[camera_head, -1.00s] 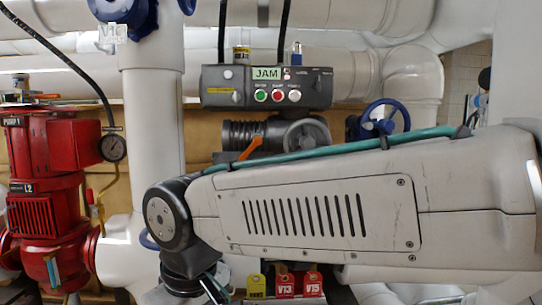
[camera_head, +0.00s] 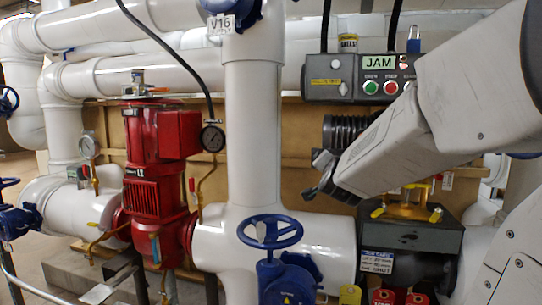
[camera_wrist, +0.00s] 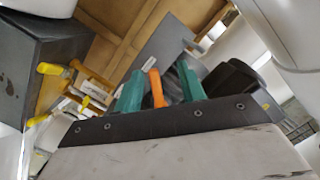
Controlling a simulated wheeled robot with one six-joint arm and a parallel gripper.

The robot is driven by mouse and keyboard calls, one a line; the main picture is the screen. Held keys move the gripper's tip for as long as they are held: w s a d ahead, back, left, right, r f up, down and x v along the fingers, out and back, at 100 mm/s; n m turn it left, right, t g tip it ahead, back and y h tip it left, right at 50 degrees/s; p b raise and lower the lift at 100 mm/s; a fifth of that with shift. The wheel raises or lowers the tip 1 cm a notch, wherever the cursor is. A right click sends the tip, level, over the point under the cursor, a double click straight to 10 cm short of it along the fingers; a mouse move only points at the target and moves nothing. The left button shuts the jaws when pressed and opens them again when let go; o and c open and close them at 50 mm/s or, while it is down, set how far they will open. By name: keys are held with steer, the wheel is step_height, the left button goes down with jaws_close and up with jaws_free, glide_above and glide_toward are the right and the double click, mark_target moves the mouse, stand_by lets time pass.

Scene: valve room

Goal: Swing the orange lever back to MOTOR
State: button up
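The orange lever (camera_wrist: 157,90) shows in the wrist view, between the two green fingers of my gripper (camera_wrist: 160,78). My gripper is open, with a narrow gap visible on each side of the lever. I cannot tell how deep the lever sits between the fingers. The grey control box (camera_head: 321,84) above shows a green JAM display (camera_head: 379,62). Part of the black ribbed actuator body (camera_head: 340,130) shows left of my arm. No MOTOR marking can be read.
A blue handwheel (camera_head: 270,232) stands on the white pipe in front. A red pump (camera_head: 155,165) and a gauge (camera_head: 212,138) are at left. A dark block with yellow-handled fittings (camera_head: 410,235) lies below my arm; yellow fittings also show in the wrist view. Yellow and red tags hang at the bottom.

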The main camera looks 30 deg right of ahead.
steer(key=w+d+h, duration=0.1)
steer(key=d, duration=0.2)
steer(key=w+d+r+m, duration=0.1)
steer(key=d, duration=0.2)
steer(key=w+d+m+h, duration=0.1)
steer(key=d, duration=0.2)
steer(key=shift+w+d+r+g+h, duration=0.25)
steer(key=shift+w+d+g+h, duration=0.05)
steer(key=shift+d+g, duration=0.1)
